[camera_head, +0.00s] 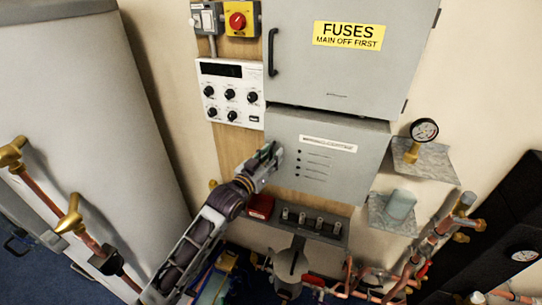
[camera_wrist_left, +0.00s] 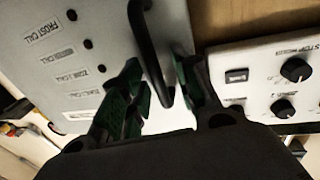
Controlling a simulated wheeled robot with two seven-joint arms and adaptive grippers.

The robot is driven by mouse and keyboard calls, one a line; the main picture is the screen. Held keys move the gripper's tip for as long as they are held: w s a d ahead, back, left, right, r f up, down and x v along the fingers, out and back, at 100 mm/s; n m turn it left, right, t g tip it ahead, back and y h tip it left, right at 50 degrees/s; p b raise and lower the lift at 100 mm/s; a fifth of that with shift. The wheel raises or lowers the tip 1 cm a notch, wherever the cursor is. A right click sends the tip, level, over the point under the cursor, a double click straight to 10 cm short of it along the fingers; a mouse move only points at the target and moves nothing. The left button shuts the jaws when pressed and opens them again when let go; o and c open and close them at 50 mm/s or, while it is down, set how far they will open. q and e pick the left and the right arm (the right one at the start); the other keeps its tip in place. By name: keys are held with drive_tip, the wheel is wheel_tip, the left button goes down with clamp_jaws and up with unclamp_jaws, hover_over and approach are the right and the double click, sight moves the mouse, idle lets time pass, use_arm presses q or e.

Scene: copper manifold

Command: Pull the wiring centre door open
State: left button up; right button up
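The wiring centre door (camera_head: 340,170) is the grey front of the lower wall box, with a white label strip and rows of small dark indicators. It looks shut. My left gripper (camera_head: 270,155) is at the door's left edge and hides the handle in the head view. In the left wrist view the door (camera_wrist_left: 75,50) fills the upper left, and its black bar handle (camera_wrist_left: 150,55) runs between the two green-padded fingers of my left gripper (camera_wrist_left: 160,95). The fingers stand apart, with gaps on both sides of the handle. My right gripper is not in view.
The grey fuse box (camera_head: 345,75) sits directly above. A white control panel (camera_head: 230,93) with knobs is left of the door. A shelf with a gauge (camera_head: 424,131) stands close to the right. A dark rail (camera_head: 310,224) and copper pipes are below.

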use_arm(q)
clamp_jaws()
drive_tip(key=shift+s, duration=0.15)
idle(0.6)
